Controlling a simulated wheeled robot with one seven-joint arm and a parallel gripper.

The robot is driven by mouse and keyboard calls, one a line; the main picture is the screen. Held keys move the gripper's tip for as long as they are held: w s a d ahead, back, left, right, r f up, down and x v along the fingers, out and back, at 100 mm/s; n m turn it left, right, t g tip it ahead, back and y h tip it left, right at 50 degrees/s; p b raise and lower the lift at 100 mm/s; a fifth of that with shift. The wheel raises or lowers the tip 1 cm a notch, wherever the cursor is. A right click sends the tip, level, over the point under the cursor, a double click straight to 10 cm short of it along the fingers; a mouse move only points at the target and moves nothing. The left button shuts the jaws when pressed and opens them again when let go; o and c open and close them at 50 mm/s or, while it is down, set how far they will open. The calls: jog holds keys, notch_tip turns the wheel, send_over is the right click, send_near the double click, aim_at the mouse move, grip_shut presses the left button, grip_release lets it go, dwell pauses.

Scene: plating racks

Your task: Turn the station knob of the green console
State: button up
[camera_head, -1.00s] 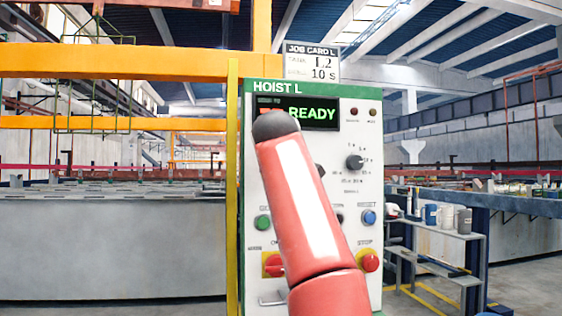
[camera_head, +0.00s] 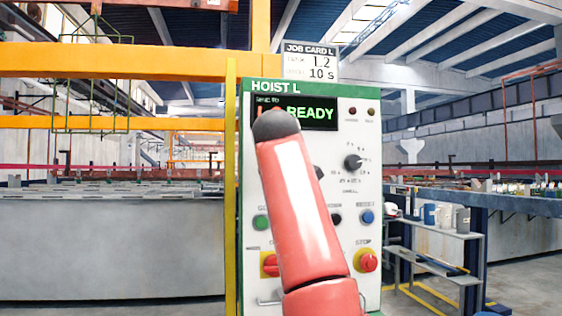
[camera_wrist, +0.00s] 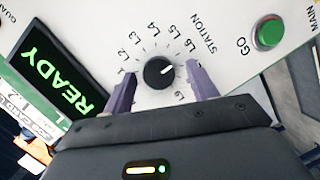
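The green-trimmed console (camera_head: 372,225) stands upright in the head view, headed HOIST L, with a display (camera_head: 318,113) reading READY. In the wrist view the station knob (camera_wrist: 158,72) is a round black knob on the white panel, ringed by labels such as L2 to L6. Its white mark points right and slightly up in that view. My gripper (camera_wrist: 161,90) is open, with one purple finger on each side of the knob. A gap shows between each finger and the knob. In the head view my red arm hides the gripper and most of the station dial.
A job card (camera_head: 311,62) sits on top of the console. Another black knob (camera_head: 353,162), a green button (camera_head: 261,223), a blue button (camera_head: 367,217) and a red stop button (camera_head: 366,260) are nearby. The green GO button (camera_wrist: 268,32) also shows in the wrist view.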

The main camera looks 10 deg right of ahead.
jog(key=b+v, duration=0.2)
jog(key=v, duration=0.5)
jog(key=shift+s+b, duration=0.35)
jog(key=shift+a+r, duration=0.1)
jog(key=shift+a, duration=0.05)
